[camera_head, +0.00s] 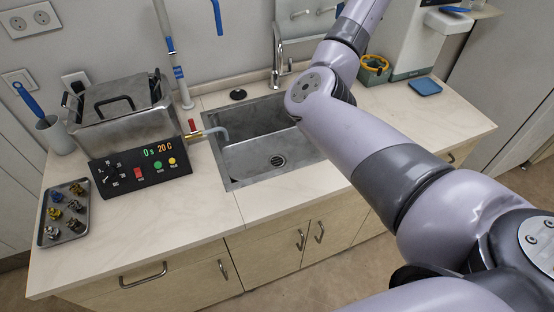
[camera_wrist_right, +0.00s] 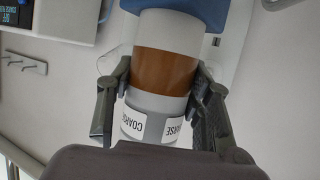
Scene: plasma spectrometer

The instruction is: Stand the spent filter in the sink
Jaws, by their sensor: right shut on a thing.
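The filter (camera_wrist_right: 165,65) is a white cylinder with a brown band and white labels reading "COARSE", seen in the right wrist view. My right gripper (camera_wrist_right: 160,88) is shut on it, one finger on each side. A blue part (camera_wrist_right: 188,10) shows at its far end; I cannot tell if it belongs to the filter. The steel sink (camera_head: 243,155) is set in the counter in the head view, its visible floor empty. My right arm reaches past the sink's right side toward the back and hides the right gripper there. My left gripper is not in view.
A steel bath (camera_head: 125,118) with a control panel (camera_head: 138,168) stands left of the sink. A tray (camera_head: 77,235) of small fittings lies at the front left. The faucet (camera_head: 278,55) rises behind the sink. A blue tray (camera_head: 425,87) lies at the back right.

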